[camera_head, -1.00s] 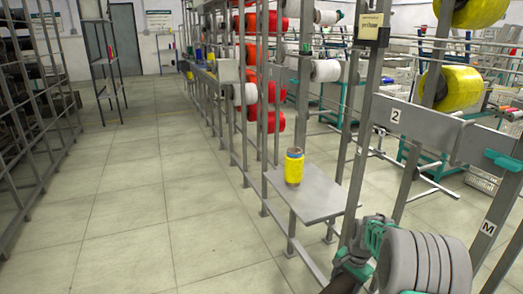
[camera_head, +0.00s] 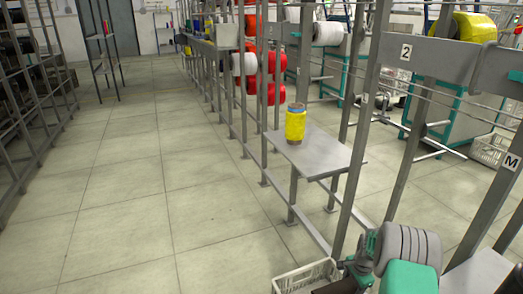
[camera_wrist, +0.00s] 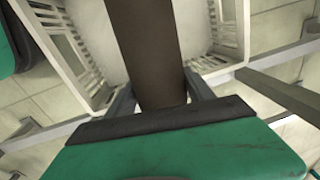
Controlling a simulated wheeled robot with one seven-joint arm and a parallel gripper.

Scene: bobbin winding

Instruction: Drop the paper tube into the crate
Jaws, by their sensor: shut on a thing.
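The paper tube (camera_wrist: 145,45) is a dark brown cylinder held between the two grey fingers of my gripper (camera_wrist: 158,95) in the wrist view. Its far end runs out of the top of that view. The white crate (camera_wrist: 232,30) has slotted walls and shows on both sides of the tube, which lies over its pale inside. How high the tube is above the crate's floor is hard to tell. In the head view, the crate (camera_head: 290,280) is at the bottom edge, partly cut off, with my gripper (camera_head: 345,274) at its right side.
A grey shelf plate (camera_head: 310,152) bears a yellow bobbin (camera_head: 296,124) on the rack. Grey rack posts (camera_head: 352,190) stand close by my arm. A second white crate (camera_head: 490,150) is at the far right. The tiled floor (camera_head: 150,220) on the left is clear.

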